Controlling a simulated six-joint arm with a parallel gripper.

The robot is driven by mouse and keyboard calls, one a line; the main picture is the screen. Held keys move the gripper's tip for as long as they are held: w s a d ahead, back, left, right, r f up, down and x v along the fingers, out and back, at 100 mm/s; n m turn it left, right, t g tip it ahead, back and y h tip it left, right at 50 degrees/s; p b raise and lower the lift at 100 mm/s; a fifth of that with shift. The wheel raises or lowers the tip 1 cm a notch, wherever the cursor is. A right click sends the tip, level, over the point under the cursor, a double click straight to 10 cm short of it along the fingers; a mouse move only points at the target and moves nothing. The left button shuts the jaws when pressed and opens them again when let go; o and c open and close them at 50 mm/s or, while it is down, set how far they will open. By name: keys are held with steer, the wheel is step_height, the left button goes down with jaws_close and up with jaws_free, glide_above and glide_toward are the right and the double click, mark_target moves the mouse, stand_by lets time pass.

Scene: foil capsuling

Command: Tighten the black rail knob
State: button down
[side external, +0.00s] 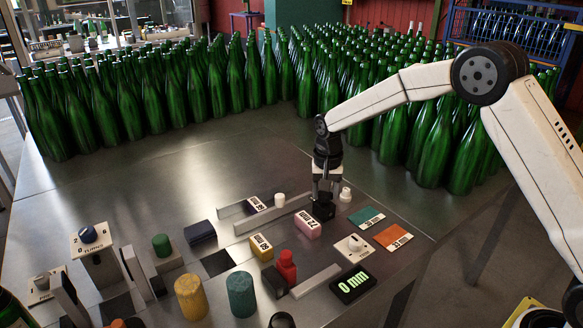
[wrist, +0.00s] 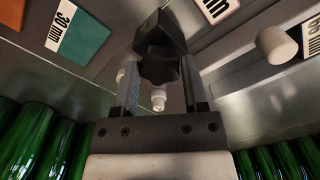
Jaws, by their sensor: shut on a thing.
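The black rail knob (wrist: 160,64) is a dark, lobed knob seen in the wrist view in front of a black block. My gripper (wrist: 159,78) has one finger on each side of it and is shut on it. In the side view my gripper (side external: 323,188) points straight down at the black block (side external: 323,209), at the near end of a metal rail. The knob itself is hidden there by the fingers. I cannot tell how tight the knob is.
A pink block (side external: 307,228) stands just left of my gripper. A white knob (side external: 346,194), a teal card (side external: 367,217) and an orange card (side external: 393,236) lie to its right. A display (side external: 353,284) reads 0 mm. Many green bottles (side external: 430,150) crowd the back.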

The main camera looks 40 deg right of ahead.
mark_target(326, 194)
steer(key=shift+r, duration=0.1)
steer(key=shift+c, duration=0.6)
jaws_free()
steer(key=shift+r, duration=3.9)
steer(key=shift+s, duration=0.1)
steer(key=s+f+n+t, duration=0.1)
steer(key=s+f+n, duration=0.2)
steer(key=s, duration=0.9)
steer(key=s+f+n+t, duration=0.1)
steer(key=s+f+n, duration=0.2)
steer(key=s, duration=0.9)
steer(key=shift+s+d+n+t, duration=0.25)
steer(key=shift+d+n, duration=0.2)
steer(key=shift+n, duration=0.25)
